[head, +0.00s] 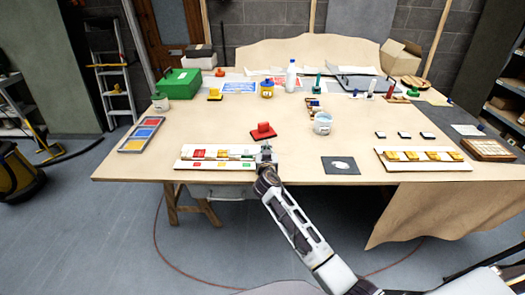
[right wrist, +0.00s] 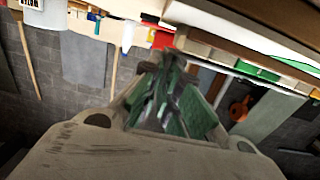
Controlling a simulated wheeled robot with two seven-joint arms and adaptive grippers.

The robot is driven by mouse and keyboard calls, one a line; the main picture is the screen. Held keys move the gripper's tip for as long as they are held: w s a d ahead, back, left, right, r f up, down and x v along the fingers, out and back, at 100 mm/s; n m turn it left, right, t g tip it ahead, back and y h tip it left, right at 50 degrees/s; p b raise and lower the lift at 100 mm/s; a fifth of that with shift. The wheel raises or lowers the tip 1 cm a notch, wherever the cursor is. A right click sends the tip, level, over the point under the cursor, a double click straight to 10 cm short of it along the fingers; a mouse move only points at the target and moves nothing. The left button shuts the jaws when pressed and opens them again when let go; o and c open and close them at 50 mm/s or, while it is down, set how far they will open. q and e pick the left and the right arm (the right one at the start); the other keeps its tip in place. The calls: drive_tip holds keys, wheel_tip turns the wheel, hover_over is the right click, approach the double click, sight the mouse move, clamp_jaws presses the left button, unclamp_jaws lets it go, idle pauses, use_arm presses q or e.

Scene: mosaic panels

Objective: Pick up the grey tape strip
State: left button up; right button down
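My right gripper (head: 266,152) is at the right end of the white mosaic panel (head: 185,165) near the table's front edge. The panel carries red, green and yellow pieces. I cannot make out a grey tape strip for sure in either view; the gripper covers part of the panel's right end. In the right wrist view the gripper's fingers (right wrist: 172,68) with green pads point towards the panel edge, and the picture is tilted and blurred. I cannot tell whether they are apart or closed on something. My left gripper is not in view.
A red-handled block (head: 263,131) stands just behind the gripper. A cup (head: 322,123) and a dark square plate (head: 344,166) are to the right. A second panel (head: 425,168) with yellow pieces lies farther right. A colour tray (head: 143,135) is at the left. Bare tabletop lies between.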

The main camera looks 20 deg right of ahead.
wheel_tip(320, 180, up, 9)
drive_tip(key=shift+r, duration=0.35)
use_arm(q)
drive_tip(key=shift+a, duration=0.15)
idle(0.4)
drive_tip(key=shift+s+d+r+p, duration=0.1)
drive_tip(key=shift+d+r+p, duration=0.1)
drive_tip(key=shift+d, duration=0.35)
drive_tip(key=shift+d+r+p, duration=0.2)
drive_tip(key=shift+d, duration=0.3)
use_arm(e)
drive_tip(key=shift+r, duration=0.55)
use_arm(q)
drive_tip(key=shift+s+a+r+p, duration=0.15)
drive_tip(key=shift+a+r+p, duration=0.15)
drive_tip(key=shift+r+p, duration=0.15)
use_arm(e)
drive_tip(key=shift+r, duration=0.6)
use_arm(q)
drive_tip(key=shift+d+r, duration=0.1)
use_arm(e)
drive_tip(key=shift+r, duration=0.15)
